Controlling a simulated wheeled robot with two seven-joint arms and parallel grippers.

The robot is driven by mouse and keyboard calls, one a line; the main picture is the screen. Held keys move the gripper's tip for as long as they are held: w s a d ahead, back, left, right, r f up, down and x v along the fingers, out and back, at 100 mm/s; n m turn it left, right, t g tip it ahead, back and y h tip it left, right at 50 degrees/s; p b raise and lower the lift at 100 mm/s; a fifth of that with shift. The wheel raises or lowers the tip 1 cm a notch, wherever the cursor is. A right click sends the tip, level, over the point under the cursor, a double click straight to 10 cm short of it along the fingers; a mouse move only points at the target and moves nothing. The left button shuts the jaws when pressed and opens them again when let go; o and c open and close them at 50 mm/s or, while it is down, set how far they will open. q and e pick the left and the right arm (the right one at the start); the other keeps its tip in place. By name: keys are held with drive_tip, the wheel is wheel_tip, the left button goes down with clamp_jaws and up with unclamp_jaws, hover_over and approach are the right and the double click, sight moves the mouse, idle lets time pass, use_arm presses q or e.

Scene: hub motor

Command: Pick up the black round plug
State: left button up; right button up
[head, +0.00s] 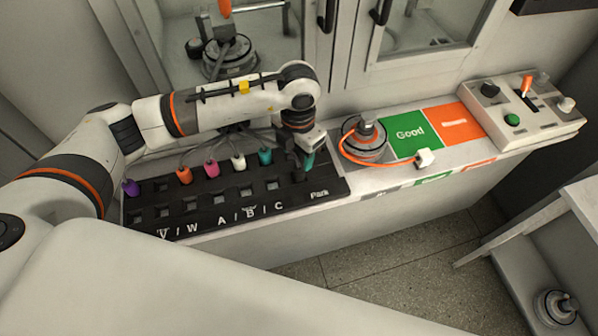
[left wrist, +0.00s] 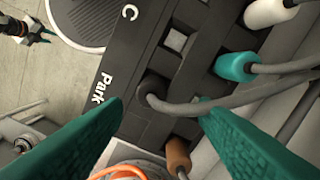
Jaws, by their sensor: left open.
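The black round plug (left wrist: 150,86) sits in the dark socket board (left wrist: 118,50) near the "Park" label, with a grey cable running from it to the right. My left gripper (head: 308,165) is over the "Park" end of the board in the head view. In the left wrist view its teal fingers (left wrist: 160,105) are open, with the plug between and just beyond their tips. I cannot tell whether they touch it. In the head view the gripper hides the plug. What looks like my right gripper (left wrist: 36,32) shows small over the floor in the left wrist view.
Teal (head: 265,157), white (head: 238,162), pink (head: 211,169), orange (head: 184,175) and purple (head: 131,187) plugs stand along the board. A hub motor (head: 364,138) with an orange cable and white connector (head: 424,158) is right of the board. A control box (head: 525,112) stands farther right.

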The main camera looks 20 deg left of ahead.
sight(300, 167)
use_arm(q)
drive_tip(key=f, duration=0.3)
drive_tip(key=f+p, duration=0.1)
drive_tip(key=f, duration=0.1)
drive_tip(key=shift+s+d, duration=0.3)
drive_tip(key=shift+s, duration=0.1)
drive_tip(key=shift+w+f, duration=0.1)
drive_tip(key=shift+f, duration=0.15)
drive_tip(key=c, duration=1.1)
drive_tip(key=shift+r, duration=0.1)
